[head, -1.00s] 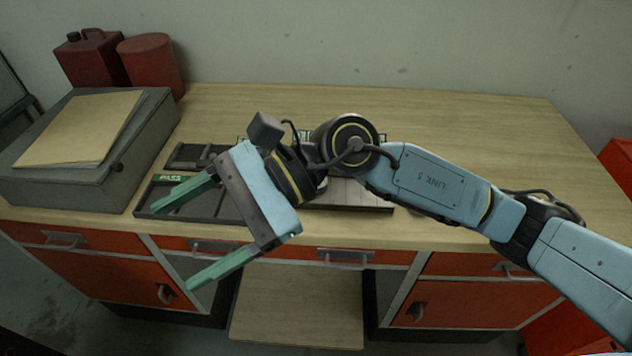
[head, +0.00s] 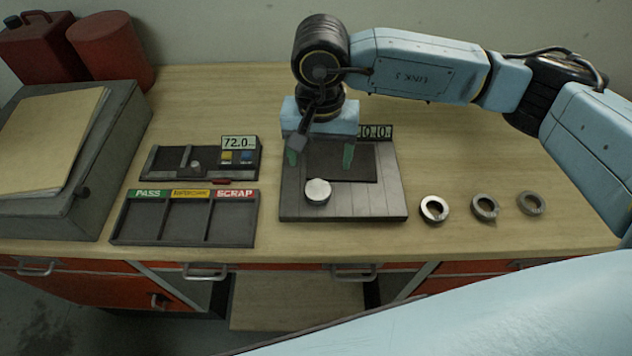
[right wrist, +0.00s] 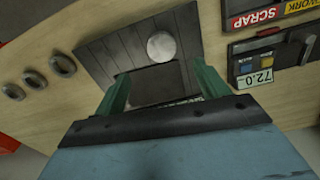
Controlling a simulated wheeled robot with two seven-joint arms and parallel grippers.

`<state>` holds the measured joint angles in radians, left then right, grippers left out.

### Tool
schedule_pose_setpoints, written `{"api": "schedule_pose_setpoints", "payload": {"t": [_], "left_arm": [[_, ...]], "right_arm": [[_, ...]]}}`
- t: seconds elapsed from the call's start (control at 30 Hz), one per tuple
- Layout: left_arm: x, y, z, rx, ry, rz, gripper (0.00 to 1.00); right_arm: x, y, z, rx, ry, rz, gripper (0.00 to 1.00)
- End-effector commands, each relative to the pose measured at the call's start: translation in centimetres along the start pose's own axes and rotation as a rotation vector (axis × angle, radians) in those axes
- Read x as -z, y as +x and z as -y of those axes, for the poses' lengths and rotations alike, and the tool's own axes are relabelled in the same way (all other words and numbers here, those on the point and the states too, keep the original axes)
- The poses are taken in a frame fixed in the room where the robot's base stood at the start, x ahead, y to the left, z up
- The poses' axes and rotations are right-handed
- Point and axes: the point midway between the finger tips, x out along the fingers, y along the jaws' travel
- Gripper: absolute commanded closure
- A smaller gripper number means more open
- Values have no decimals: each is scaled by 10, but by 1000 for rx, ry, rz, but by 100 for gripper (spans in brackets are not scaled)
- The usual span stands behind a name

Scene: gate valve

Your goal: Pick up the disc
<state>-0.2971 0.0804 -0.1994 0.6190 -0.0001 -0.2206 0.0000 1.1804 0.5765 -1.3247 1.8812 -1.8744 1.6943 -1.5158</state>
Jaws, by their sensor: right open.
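The disc (head: 317,191), round and pale silver, lies on the dark slatted plate (head: 300,207) near its front left. It also shows in the right wrist view (right wrist: 161,46), beyond the fingertips. My right gripper (head: 320,160) points down over the back of the plate, behind the disc. Its two green fingers are spread wide with nothing between them; in the right wrist view the open fingers (right wrist: 162,80) frame a dark panel on the plate. The disc is outside the fingers. My left gripper is not seen.
Several-slot sorting tray (head: 182,240) labelled PASS and SCRAP sits left, below a gauge reading 72.0 (head: 238,143). Three metal rings (head: 484,208) lie right of the plate. A grey case (head: 75,190) and red cans (head: 112,48) stand at the left. A pale-blue robot part of mine crosses the lower right.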

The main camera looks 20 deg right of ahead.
Motion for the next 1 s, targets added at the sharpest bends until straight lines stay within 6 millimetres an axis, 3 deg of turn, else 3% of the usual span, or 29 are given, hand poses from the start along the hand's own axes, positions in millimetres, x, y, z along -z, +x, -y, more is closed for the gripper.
{"api": "schedule_pose_setpoints", "payload": {"t": [0.07, 0.17, 0.37, 0.53, 0.73, 1.0], "left_arm": [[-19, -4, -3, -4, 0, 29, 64], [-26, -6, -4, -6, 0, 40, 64], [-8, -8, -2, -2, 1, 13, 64], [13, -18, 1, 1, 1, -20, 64], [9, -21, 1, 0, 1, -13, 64], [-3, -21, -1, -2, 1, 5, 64]], "right_arm": [[-1, 15, 0, -2, -1, 4, 27], [-1, 29, 0, 0, 1, 3, 27], [-1, 43, 1, 1, 0, 2, 27], [-2, 66, 2, 0, 1, 5, 27], [-1, 89, 2, 1, 1, 2, 27], [-1, 92, 2, 2, 0, 0, 29]]}}
